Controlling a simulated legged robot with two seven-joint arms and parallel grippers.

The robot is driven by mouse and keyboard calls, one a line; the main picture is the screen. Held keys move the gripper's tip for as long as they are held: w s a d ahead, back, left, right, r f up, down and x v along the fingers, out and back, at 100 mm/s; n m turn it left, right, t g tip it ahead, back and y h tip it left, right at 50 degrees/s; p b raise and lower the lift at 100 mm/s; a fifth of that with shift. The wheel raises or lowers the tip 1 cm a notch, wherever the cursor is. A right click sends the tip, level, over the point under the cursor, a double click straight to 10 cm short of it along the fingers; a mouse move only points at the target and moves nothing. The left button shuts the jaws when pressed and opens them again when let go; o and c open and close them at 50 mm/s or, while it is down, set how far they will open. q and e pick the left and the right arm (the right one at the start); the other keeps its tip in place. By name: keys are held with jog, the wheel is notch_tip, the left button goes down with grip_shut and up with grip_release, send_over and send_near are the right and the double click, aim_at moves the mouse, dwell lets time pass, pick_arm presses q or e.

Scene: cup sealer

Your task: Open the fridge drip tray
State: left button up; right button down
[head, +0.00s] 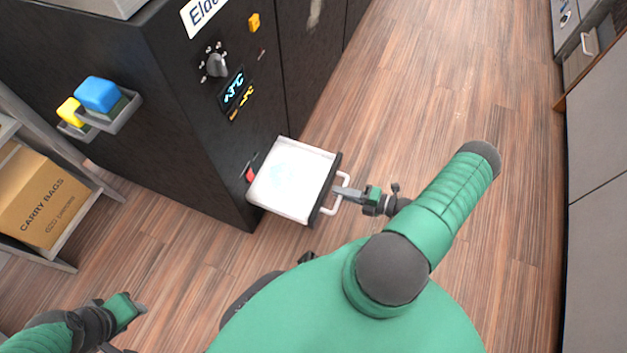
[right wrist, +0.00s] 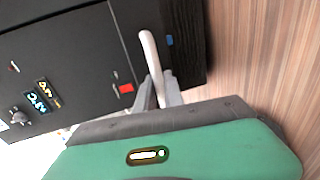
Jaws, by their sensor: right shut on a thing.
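The black fridge (head: 165,90) stands at the upper left in the head view. Its white drip tray (head: 290,178) sticks out from the front near the bottom, pulled out, with a black front edge and a white handle (head: 343,180). My right gripper (head: 342,190) is shut on the handle, at the tray's right side. In the right wrist view the white handle (right wrist: 151,55) passes between the fingers of the right gripper (right wrist: 160,90). My left gripper (head: 138,306) is low at the left over the floor, away from the fridge; its finger opening is too small to tell.
A holder with blue (head: 97,94) and yellow sponge-like blocks hangs on the fridge's side. A shelf with a carry bags box (head: 42,198) stands at the left. Grey cabinets (head: 598,200) line the right. The wooden floor (head: 450,90) between is clear.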

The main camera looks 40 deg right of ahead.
jog(key=f+b+v, duration=0.1)
jog(key=f+v, duration=0.1)
jog(key=v, duration=0.8)
jog(key=shift+s+f+b, duration=0.25)
jog(key=shift+s+b, duration=0.05)
jog(key=shift+s, duration=0.2)
jog(key=shift+d, duration=0.1)
jog(key=c, duration=1.5)
grip_release()
jog(key=shift+w, duration=0.1)
jog(key=shift+o, duration=0.2)
jog(key=shift+d+r, duration=0.1)
jog(key=p+v, duration=0.2)
jog(key=v, duration=1.5)
jog(key=shift+w+p, duration=0.1)
jog(key=shift+p, duration=0.2)
